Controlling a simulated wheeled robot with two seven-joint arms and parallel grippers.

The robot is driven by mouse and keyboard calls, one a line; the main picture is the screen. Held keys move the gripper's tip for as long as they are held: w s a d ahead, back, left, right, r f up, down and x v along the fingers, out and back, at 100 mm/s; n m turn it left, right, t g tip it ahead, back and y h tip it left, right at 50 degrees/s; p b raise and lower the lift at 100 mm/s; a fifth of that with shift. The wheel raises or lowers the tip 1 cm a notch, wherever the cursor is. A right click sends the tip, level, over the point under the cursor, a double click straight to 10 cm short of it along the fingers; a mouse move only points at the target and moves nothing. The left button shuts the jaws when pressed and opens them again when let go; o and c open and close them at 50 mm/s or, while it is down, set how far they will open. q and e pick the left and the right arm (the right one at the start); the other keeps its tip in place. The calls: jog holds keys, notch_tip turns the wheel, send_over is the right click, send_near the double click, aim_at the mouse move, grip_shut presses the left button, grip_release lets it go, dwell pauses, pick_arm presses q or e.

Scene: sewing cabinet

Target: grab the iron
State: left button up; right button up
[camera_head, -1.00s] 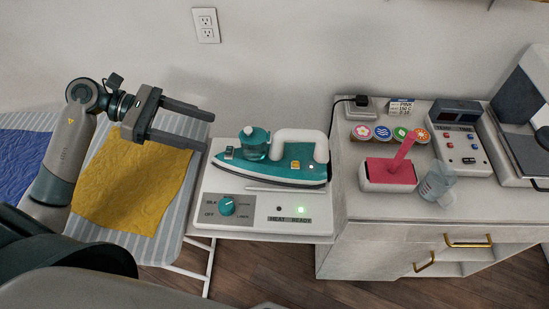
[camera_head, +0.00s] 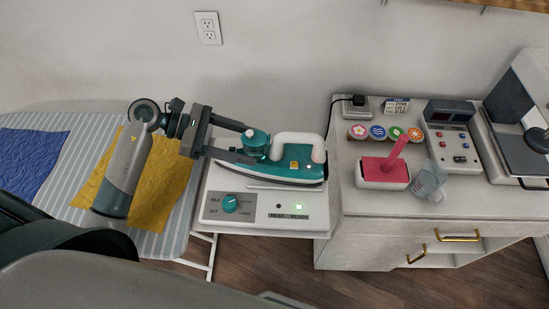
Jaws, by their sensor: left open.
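The iron (camera_head: 297,174) is teal with a white handle (camera_head: 301,141) and a round water tank at its left end. It rests on its white base station (camera_head: 213,212), which has a teal dial and a lit green light. My left gripper (camera_head: 247,143) is open and reaches in from the left, its two dark fingers pointing right at the iron's tank end. The fingers overlap the tank in the view; I cannot tell whether they touch it. The handle is clear of the fingers. My right gripper is not in view.
A striped ironing board (camera_head: 175,226) holds yellow cloth (camera_head: 172,185) and blue cloth (camera_head: 27,158). A wall is behind.

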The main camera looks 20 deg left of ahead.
aim_at(265, 148)
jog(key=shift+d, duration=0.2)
pick_arm(q)
jog(key=shift+d, duration=0.2)
jog(key=shift+w+d+p, duration=0.15)
jog(key=shift+d+p, duration=0.4)
jog(key=shift+p, duration=0.3)
jog(key=p+x, duration=0.2)
jog(key=shift+w+d, duration=0.1)
jog(key=shift+d, duration=0.2)
jog(key=shift+w+d+f, duration=0.15)
jog(key=shift+d+f, duration=0.3)
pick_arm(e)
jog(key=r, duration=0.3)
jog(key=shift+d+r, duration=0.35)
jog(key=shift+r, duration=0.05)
pick_arm(q)
jog(key=shift+c, duration=0.4)
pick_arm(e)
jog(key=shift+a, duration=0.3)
pick_arm(q)
grip_shut()
jog(key=shift+r, duration=0.1)
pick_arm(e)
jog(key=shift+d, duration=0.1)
